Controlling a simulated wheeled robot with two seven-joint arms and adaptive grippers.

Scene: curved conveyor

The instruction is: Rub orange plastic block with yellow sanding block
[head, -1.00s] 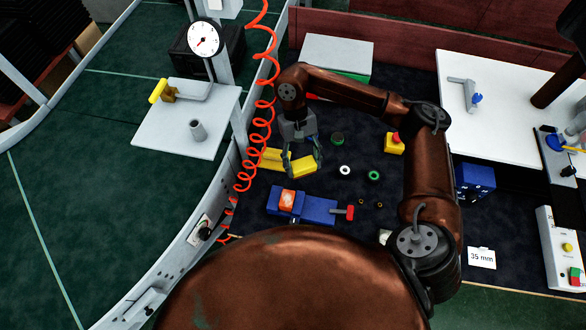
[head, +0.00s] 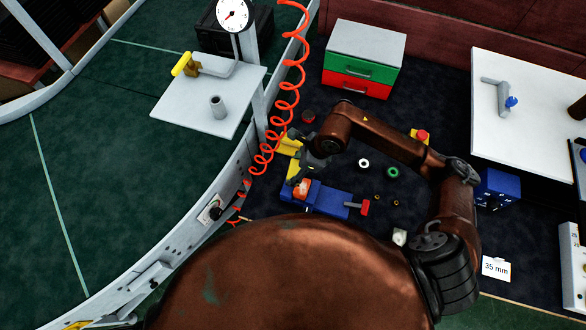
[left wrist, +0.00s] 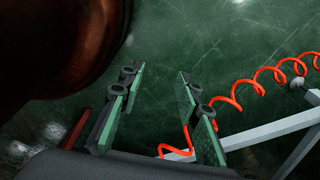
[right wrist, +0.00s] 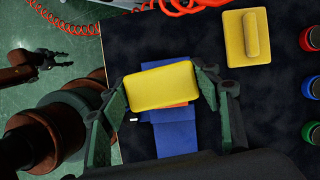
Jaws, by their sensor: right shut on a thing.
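The yellow sanding block (right wrist: 160,85) is held between the fingers of my right gripper (right wrist: 165,105) in the right wrist view; it also shows in the head view (head: 294,168). The orange plastic block (head: 302,187) sits in the blue vise (head: 330,202), just beside and below the held block. In the right wrist view the sanding block hides most of it, leaving an orange sliver. I cannot tell whether the two touch. My left gripper (left wrist: 160,105) is open and empty over green floor in the left wrist view; it is not in the head view.
A yellow plate with a raised handle (right wrist: 247,38) lies on the dark mat behind the vise. A coiled red hose (head: 286,100) hangs at the left. A green and red drawer box (head: 362,62) stands behind. Several jars and rings lie to the right.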

